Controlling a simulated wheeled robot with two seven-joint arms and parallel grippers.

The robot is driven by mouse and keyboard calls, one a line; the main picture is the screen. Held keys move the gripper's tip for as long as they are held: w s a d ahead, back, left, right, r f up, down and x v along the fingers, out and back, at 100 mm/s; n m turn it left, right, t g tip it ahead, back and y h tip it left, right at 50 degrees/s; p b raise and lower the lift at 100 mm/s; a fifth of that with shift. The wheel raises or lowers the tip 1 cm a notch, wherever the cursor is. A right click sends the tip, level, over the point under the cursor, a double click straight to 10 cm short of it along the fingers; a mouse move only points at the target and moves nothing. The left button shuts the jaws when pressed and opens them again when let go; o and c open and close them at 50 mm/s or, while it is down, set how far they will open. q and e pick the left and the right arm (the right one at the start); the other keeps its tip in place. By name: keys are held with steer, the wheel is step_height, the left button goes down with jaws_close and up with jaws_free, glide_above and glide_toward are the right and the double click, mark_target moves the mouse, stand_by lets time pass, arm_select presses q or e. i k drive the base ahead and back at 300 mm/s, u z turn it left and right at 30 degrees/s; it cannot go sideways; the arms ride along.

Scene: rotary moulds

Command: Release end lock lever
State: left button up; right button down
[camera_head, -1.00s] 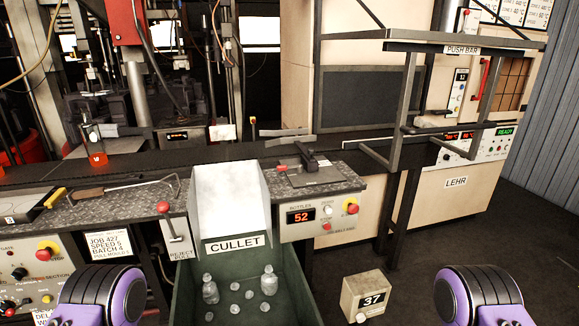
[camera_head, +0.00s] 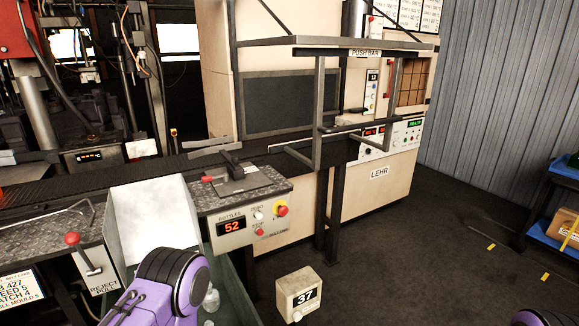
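A dark bracket with a lever-like bar (camera_head: 231,160) stands on a small plate at the end of the conveyor, with a red knob (camera_head: 207,180) at its left side. No label names it, so I cannot tell for sure that it is the end lock lever. Its latch position is too small to read. A purple and black part of my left arm shows at the bottom left, below and in front of the bracket. A sliver of my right arm shows at the bottom right edge. Neither gripper's fingers are in view.
The bottle counter panel (camera_head: 240,226) reads 52. A red-knobbed reject lever (camera_head: 73,239) and white cullet chute (camera_head: 150,218) stand left. The lehr (camera_head: 378,190) and push bar frame (camera_head: 318,110) stand behind. A box marked 37 (camera_head: 299,294) sits on the floor. Floor at right is open.

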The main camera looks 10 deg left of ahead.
mark_target(215, 177)
steer(key=z, duration=1.05)
steer(key=i, duration=3.8)
steer(key=u, duration=5)
steer(key=i, duration=1.65)
steer(key=z, duration=0.05)
